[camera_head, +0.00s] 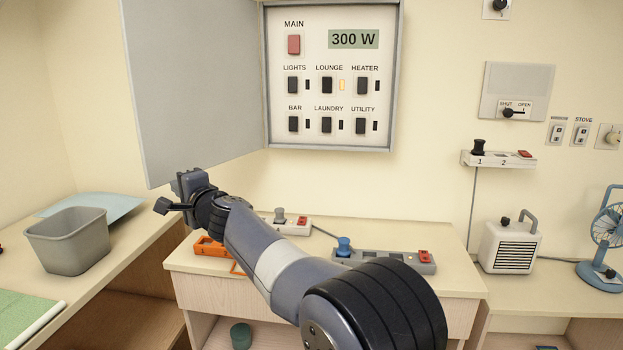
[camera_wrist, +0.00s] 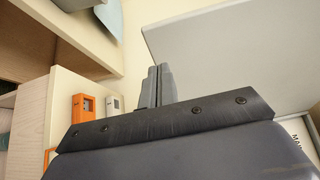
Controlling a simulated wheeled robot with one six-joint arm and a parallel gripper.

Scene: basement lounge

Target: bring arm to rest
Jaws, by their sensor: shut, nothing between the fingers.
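My arm reaches from the lower right of the head view up and left over the middle cabinet. My gripper (camera_head: 172,196) is in the air in front of the lower edge of the open panel door (camera_head: 190,80). In the wrist view my gripper (camera_wrist: 157,80) shows its two grey fingers together, with nothing between them. The door also fills the upper right of the wrist view (camera_wrist: 240,50). I cannot tell how far the gripper is from the door.
The electrical panel (camera_head: 330,130) reads 300 W. The middle cabinet (camera_head: 385,231) carries an orange object (camera_head: 208,246) and power strips (camera_head: 405,262). A grey bin (camera_head: 68,240) stands on the left counter. A heater (camera_head: 510,246) and blue fan (camera_head: 605,235) stand at right.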

